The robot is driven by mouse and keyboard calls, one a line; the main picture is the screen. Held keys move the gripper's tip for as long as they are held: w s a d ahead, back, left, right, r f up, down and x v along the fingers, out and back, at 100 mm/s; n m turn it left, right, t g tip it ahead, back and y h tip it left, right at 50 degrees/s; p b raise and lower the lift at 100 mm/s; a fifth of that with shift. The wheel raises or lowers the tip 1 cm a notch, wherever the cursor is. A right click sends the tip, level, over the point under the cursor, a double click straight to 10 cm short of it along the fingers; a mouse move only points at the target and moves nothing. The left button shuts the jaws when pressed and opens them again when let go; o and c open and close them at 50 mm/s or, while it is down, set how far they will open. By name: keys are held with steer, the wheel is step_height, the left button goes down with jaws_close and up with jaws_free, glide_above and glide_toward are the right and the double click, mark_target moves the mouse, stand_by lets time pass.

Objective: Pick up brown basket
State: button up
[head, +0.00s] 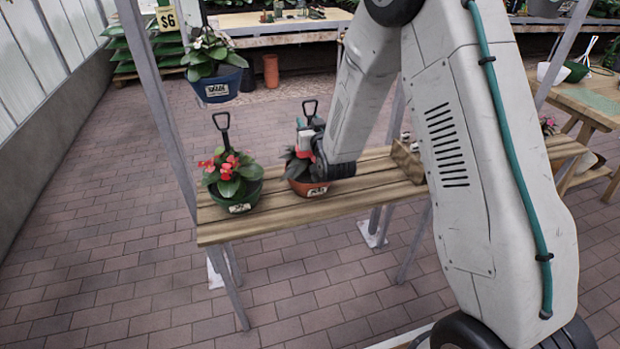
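The brown basket (312,189), a reddish-brown pot with a white label and green leaves, stands on the wooden bench in the head view. A black handle with a loop top rises behind it. My gripper (303,143) is at this basket, over its plant and in front of the handle's lower part. My arm hides the basket's right side. The fingers are small and partly hidden, so I cannot tell whether they are open or touch the handle.
A green basket (245,203) with red flowers and a black handle stands left on the wooden bench (370,199). A blue basket (217,86) hangs above it near a metal post (150,85). Brick floor (100,240) is clear at left. A wooden table (590,100) stands right.

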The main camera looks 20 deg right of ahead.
jaws_close()
stand_by(1.3)
steer(key=shift+r, duration=0.1)
